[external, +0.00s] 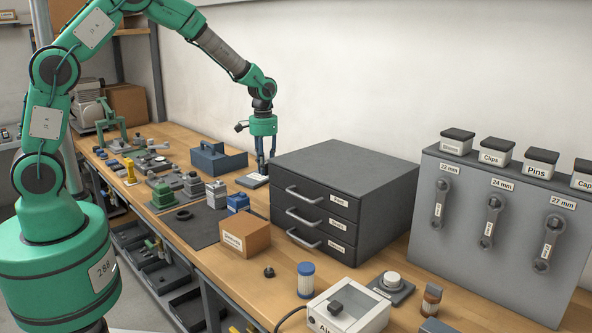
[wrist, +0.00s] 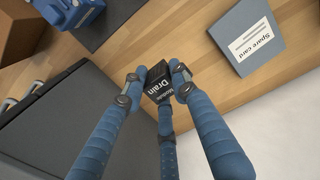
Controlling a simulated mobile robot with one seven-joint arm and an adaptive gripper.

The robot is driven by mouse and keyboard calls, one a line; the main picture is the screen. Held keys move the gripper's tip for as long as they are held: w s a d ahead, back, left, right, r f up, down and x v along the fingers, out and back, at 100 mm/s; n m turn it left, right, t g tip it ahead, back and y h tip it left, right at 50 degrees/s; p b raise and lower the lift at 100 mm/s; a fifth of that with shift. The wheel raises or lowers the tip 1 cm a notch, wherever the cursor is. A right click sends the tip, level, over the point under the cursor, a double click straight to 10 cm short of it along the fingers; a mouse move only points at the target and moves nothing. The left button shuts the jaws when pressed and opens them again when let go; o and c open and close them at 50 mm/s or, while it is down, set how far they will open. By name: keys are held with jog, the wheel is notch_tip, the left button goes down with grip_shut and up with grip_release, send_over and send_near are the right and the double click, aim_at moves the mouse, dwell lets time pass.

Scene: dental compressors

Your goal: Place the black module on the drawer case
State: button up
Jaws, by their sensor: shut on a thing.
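My gripper (wrist: 159,78) is shut on the black module (wrist: 158,85), a small dark block with white lettering that reads "Drain". In the external view my gripper (external: 265,165) points down just behind and left of the drawer case, and the module cannot be made out there. The drawer case (external: 345,160) is a dark grey box with three labelled, handled drawers and a bare flat top. In the wrist view the case (wrist: 60,125) fills the lower left, and the module is beside its edge, over the wood.
A grey "Spare card" block (wrist: 248,38) lies beside my gripper on the wooden bench. A blue tool tote (external: 217,158), a cardboard box (external: 245,237) and a grey wrench panel (external: 490,220) stand around the case. The white wall rises behind.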

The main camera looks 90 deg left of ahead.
jog(key=shift+m, duration=0.3)
jog(key=shift+w+d+r+p, duration=1.65)
jog(key=shift+d+r+p, duration=0.1)
jog(key=shift+r+p, duration=1.25)
jog(key=shift+w+d+r+p, duration=1.7)
jog(key=shift+r+p, duration=1.05)
jog(key=shift+p, duration=0.4)
jog(key=shift+w+d+r+p, duration=1.55)
jog(key=shift+d+r+p, duration=0.3)
jog(key=shift+r+p, duration=1.15)
jog(key=shift+w+f, duration=0.1)
jog(key=p, duration=0.3)
send_over(333, 147)
jog(key=shift+a+f, duration=0.15)
jog(key=shift+f, duration=0.6)
jog(key=shift+f, duration=0.1)
jog(key=shift+f+p, duration=0.55)
jog(key=shift+f, duration=1.1)
jog(key=shift+f, duration=0.15)
